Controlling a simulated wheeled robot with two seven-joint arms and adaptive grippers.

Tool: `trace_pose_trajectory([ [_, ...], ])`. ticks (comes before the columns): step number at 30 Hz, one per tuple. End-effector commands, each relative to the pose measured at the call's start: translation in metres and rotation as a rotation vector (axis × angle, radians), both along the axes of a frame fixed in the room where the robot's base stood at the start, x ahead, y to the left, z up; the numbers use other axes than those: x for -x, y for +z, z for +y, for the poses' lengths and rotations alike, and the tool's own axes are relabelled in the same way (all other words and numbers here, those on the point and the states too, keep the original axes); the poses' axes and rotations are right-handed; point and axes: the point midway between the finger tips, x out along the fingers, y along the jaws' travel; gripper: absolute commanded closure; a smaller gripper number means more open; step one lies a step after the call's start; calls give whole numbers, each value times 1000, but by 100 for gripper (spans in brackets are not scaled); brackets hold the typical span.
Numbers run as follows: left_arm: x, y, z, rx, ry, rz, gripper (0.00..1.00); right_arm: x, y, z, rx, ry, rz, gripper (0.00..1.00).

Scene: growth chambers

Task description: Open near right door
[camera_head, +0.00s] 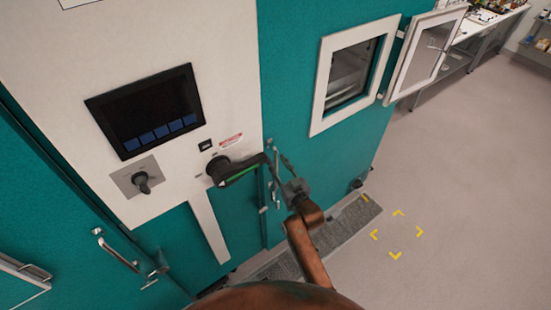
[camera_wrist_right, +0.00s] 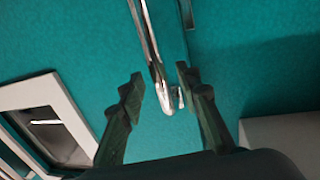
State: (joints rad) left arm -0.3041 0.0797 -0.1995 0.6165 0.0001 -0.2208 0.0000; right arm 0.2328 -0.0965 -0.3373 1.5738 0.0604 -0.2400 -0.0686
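The teal door (camera_head: 300,110) on the right has a small white-framed window (camera_head: 352,75) and looks shut. Its chrome handle (camera_head: 263,190) runs upright near the door's left edge, partly hidden by my gripper in the head view. My right gripper (camera_head: 279,160) is at this handle with its fingers apart. In the right wrist view, the lower end of the chrome handle (camera_wrist_right: 158,75) lies between the fingertips of my gripper (camera_wrist_right: 160,80), with gaps visible on both sides. I cannot tell how deep the handle sits between them. My left gripper is not in view.
A white panel with a dark screen (camera_head: 145,110) and a black-and-green lever (camera_head: 238,171) stands left of the door. The window's hinged cover (camera_head: 428,55) stands swung out. A grey grated step (camera_head: 340,230) lies below; open floor (camera_head: 470,190) is at right.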

Motion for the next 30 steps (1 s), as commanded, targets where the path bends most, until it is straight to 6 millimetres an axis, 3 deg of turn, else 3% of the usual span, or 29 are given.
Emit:
trace_pose_trajectory([
  [6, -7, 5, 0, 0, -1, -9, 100, -18, 0, 8, -2, 0, 1, 69],
  [16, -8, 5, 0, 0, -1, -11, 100, -20, -1, 9, 0, 0, 1, 70],
  [30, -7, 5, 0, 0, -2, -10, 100, -20, -1, 9, 0, 0, 1, 100],
])
